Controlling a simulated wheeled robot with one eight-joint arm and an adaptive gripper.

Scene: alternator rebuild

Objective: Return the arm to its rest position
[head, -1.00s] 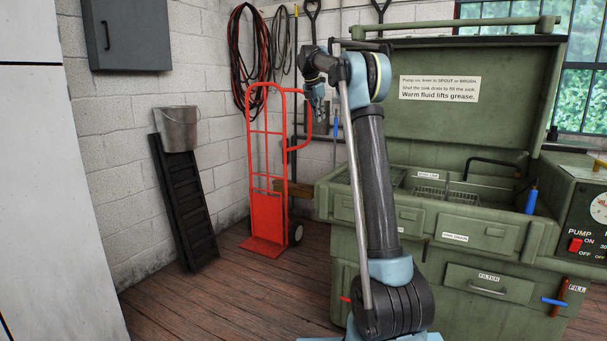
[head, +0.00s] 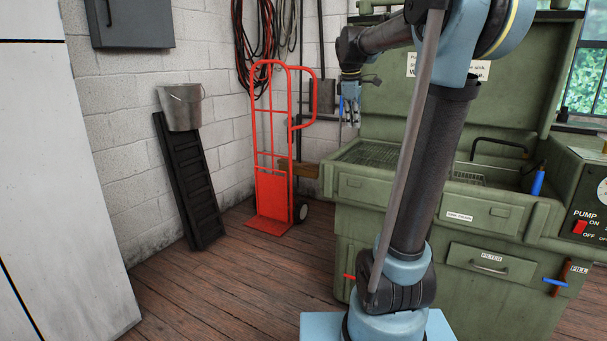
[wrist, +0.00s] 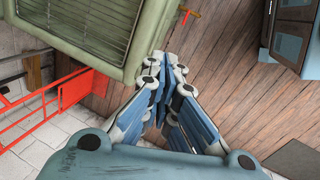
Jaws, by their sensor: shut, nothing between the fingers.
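My gripper (head: 350,122) hangs fingers down in the head view, above and left of the green parts washer (head: 386,192). It is empty. In the wrist view my gripper (wrist: 172,62) has its blue fingers brought together, with wooden floor behind them and nothing between them. My arm (head: 432,165) stands in front of the washer, its upper links crossing the washer's raised lid and hiding part of its sign.
A red hand truck (head: 270,200) stands left of my arm against the block wall. A grey bucket (head: 181,107) sits above a black ramp (head: 188,180). A white cabinet (head: 60,180) fills the left edge. Wooden floor (head: 215,285) is open in front.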

